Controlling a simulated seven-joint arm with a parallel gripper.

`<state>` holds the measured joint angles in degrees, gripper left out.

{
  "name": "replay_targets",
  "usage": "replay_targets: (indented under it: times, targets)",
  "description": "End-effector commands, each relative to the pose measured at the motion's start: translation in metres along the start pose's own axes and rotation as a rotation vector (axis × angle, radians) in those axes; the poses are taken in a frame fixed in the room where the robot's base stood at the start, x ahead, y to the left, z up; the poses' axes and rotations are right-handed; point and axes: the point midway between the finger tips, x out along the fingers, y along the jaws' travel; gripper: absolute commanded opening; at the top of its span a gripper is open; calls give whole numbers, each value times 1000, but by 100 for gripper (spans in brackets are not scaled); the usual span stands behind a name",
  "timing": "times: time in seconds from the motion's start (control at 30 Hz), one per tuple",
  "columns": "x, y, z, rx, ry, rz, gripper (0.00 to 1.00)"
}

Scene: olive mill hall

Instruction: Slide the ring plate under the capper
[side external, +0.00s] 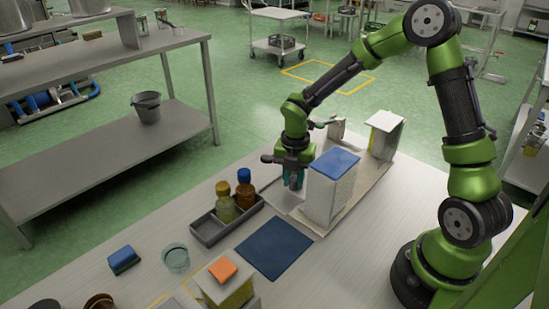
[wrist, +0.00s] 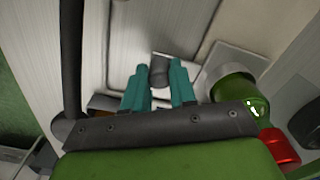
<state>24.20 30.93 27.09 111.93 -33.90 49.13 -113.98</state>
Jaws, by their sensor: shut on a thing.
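My gripper (side external: 293,184) is low over the table, beside a white box-shaped housing with a blue top (side external: 331,185) that hides part of the work. In the wrist view its teal fingers (wrist: 160,88) are shut on a dark grey knob-like piece (wrist: 160,72). This seems to be the grip of the ring plate; the ring itself is not clear. A pale flat plate (side external: 284,200) lies below the gripper in the side view. I cannot tell surely which part is the capper; a lever-like piece (side external: 320,124) shows behind the gripper.
A grey tray with two bottles (side external: 209,231) stands left of the gripper. A dark blue mat (side external: 272,249) lies in front. A second white block (side external: 384,134) stands at the back. In the wrist view a shiny green round thing (wrist: 236,92) and a red one (wrist: 281,147) are close right.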

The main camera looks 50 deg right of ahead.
Motion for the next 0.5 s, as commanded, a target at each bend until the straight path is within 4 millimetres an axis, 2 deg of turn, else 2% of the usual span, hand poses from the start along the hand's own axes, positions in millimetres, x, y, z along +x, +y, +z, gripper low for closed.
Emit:
replay_targets:
  times: [0.07,0.1,0.27,0.5]
  targets:
    - [-1,4,-7,-11,7,6,0]
    - [-1,4,-7,-11,8,6,27]
    - [-1,3,-6,-9,7,5,52]
    - [0,2,-4,-7,5,4,52]
